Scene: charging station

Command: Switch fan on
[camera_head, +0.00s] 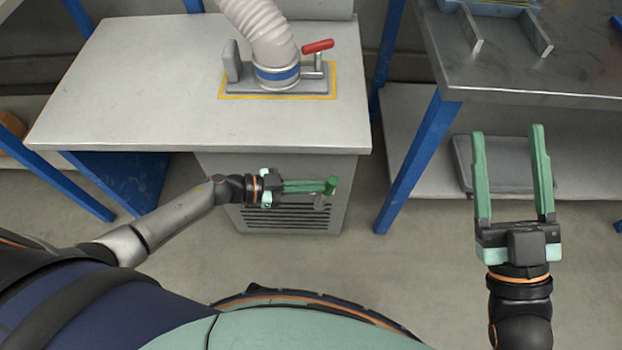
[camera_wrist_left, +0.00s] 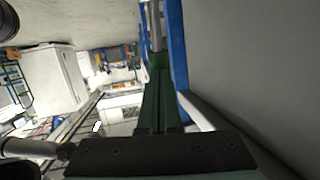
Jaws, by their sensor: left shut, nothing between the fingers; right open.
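The fan unit looks to be the grey cabinet (camera_head: 343,205) with dark vent slots under the light worktop. My left gripper (camera_head: 331,186) is in front of this cabinet, with its green fingers closed together and pointing right. A small grey knob or lever (camera_head: 320,202) shows just below its fingertips, partly hidden; I cannot tell whether they touch. In the left wrist view a grey metal rod (camera_wrist_left: 156,28) stands just past the shut fingertips (camera_wrist_left: 158,60).
The light worktop (camera_head: 140,90) carries a ribbed hose (camera_head: 262,30) on a base with a red-handled lever (camera_head: 318,46). A dark metal table (camera_head: 560,70) on blue legs stands at the right, with a grey case (camera_head: 490,165) on its lower shelf. Open floor lies between the tables.

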